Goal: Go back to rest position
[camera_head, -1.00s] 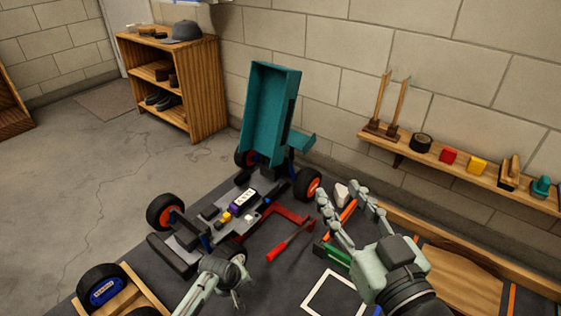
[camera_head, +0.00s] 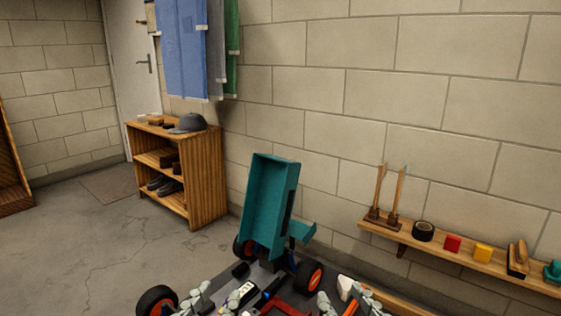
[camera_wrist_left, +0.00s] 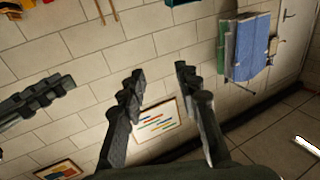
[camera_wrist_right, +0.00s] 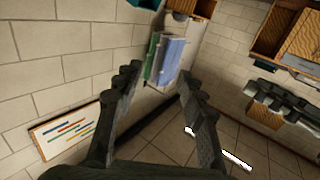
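The RC car stands low in the head view, with its teal body shell (camera_head: 270,205) tilted up and black wheels with orange hubs (camera_head: 157,301) below. My left gripper (camera_head: 214,303) shows at the bottom edge, in front of the car. Its two fingers are apart with nothing between them in the left wrist view (camera_wrist_left: 160,82). My right gripper (camera_head: 346,308) is at the bottom edge, right of the car. Its fingers are also spread and empty in the right wrist view (camera_wrist_right: 158,82). Most of both arms and the workbench are below the head view.
A wooden shelf (camera_head: 207,180) with a cap stands back left. A wall shelf (camera_head: 440,249) with tape and small blocks runs along the right. Blue and green cloths (camera_head: 183,55) hang on the wall. Each wrist view shows the other gripper's fingers at its side.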

